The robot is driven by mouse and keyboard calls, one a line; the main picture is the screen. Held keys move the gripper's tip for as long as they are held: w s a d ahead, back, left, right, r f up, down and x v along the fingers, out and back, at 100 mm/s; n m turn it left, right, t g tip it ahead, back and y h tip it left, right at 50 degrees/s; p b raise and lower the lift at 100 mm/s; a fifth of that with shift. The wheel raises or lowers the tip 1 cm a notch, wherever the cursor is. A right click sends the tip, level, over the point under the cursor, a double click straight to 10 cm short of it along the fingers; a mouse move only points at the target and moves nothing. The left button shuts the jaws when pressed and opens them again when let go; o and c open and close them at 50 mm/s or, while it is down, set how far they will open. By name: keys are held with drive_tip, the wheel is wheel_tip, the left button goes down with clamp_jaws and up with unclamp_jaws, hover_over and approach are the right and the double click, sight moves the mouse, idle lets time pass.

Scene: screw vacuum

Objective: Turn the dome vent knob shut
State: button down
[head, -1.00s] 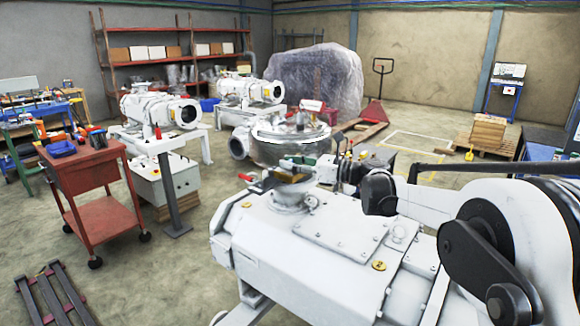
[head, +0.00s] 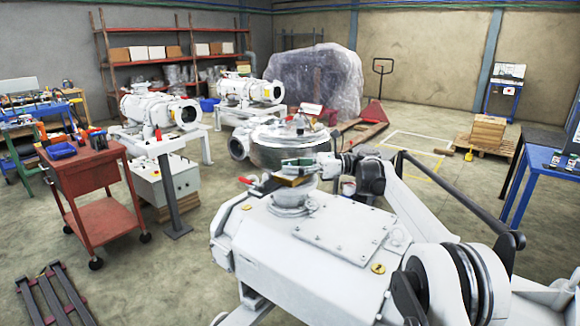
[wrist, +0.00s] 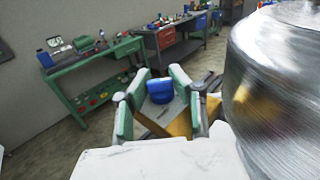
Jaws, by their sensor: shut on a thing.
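The shiny steel dome (head: 283,150) stands beyond the white pump in the head view. Its side fills the right of the wrist view (wrist: 285,75). My gripper (head: 298,167), with green finger pads, is low over the white pump's flange, on the near side of the dome. In the wrist view, its fingers (wrist: 155,108) are around a yellow-brown piece (wrist: 180,126), which it appears to hold. The fingers partly hide this piece.
The white pump housing (head: 335,240) lies under my arm, with a red-tipped lever (head: 246,181) left of the flange. A red trolley (head: 85,170) stands at left and a blue table (head: 545,165) at right. Floor beyond is partly clear.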

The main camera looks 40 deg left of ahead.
drive_tip(key=shift+h, duration=0.3)
idle(0.4)
drive_tip(key=c, duration=1.4)
unclamp_jaws()
drive_tip(key=shift+s, duration=0.1)
drive_tip(key=shift+c, duration=0.2)
drive_tip(key=shift+m+t+y+b, duration=0.45)
drive_tip(key=shift+m+t+y, duration=0.25)
drive_tip(key=shift+t+y, duration=0.25)
